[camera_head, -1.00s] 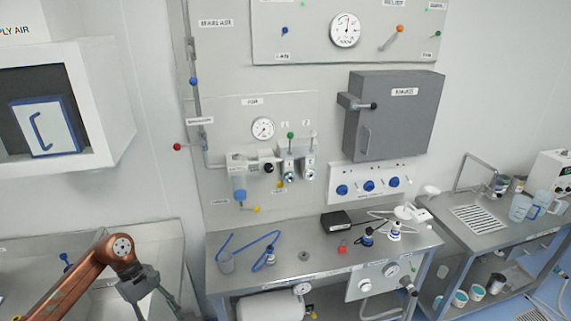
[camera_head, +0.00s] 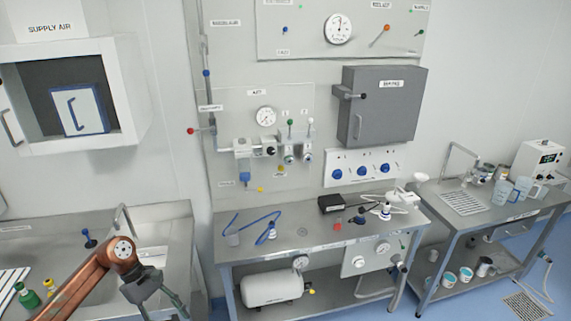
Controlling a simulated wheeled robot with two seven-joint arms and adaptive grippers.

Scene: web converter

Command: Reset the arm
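My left arm comes in at the lower left with a copper-coloured link. My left gripper (camera_head: 165,308) is at its end, a grey body with fingers pointing down and cut off by the bottom edge. Its fingertips are not visible, so I cannot tell whether it is open or shut. It hangs in front of the left bench, left of the middle bench. My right arm and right gripper are not in view.
The left bench (camera_head: 170,228) holds green bottles (camera_head: 28,297) and a blue-knobbed item (camera_head: 88,238). The middle bench (camera_head: 320,250) holds blue tubing (camera_head: 250,225), a black box (camera_head: 336,204) and small fittings. A grey cabinet (camera_head: 385,118) is on the wall. Mugs (camera_head: 512,190) stand on the right bench.

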